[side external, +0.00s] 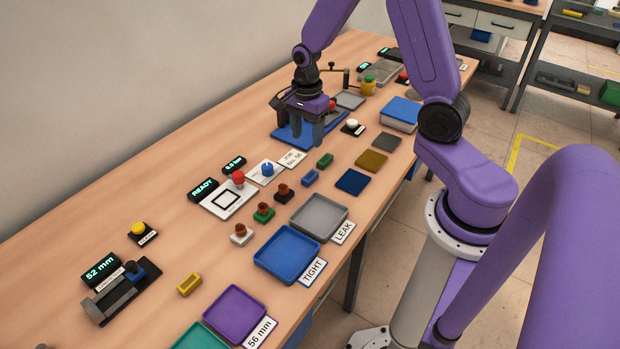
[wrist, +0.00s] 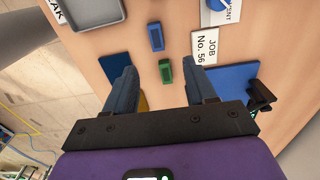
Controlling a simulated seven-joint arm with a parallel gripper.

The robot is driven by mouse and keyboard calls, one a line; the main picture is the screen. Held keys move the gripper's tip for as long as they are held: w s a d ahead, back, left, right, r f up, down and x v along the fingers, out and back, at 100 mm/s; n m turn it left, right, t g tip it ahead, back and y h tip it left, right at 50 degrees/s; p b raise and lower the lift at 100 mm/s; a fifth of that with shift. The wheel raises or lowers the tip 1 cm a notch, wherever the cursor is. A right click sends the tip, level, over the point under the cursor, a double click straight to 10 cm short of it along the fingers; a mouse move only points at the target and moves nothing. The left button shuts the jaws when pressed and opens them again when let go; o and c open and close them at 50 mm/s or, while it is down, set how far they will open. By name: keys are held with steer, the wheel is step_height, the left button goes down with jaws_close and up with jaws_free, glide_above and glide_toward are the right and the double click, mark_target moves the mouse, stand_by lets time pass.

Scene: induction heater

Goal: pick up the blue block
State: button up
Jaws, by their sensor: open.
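The blue block (side external: 310,178) is small and lies on the wooden table, just in front of a similar green block (side external: 325,160). My gripper (side external: 307,144) is open and empty, pointing down above the table, farther back than both blocks in the side view. In the wrist view the blue block (wrist: 156,36) lies beyond the fingertips, near the midline between them. There the green block (wrist: 165,71) appears between the open fingers (wrist: 160,69). Neither block is held.
A grey tray (side external: 346,212) and a blue tray (side external: 259,257) stand nearer the camera. Dark blue (side external: 352,182) and olive (side external: 371,161) mats lie right of the blocks. Several knobbed pieces, including a green-based one (side external: 264,212), stand left. A Job No. 56 card (side external: 292,158) lies behind.

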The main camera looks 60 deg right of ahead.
glide_above(310, 176)
steer(key=f, duration=0.7)
steer(key=shift+w+f, duration=0.35)
steer(key=shift+f, duration=0.05)
steer(key=f, duration=0.3)
steer(key=shift+s+d+f, duration=0.1)
steer(key=shift+s+f, duration=0.15)
steer(key=shift+s, duration=0.1)
steer(key=shift+f, duration=0.85)
steer(key=shift+c, duration=0.3)
jaws_close()
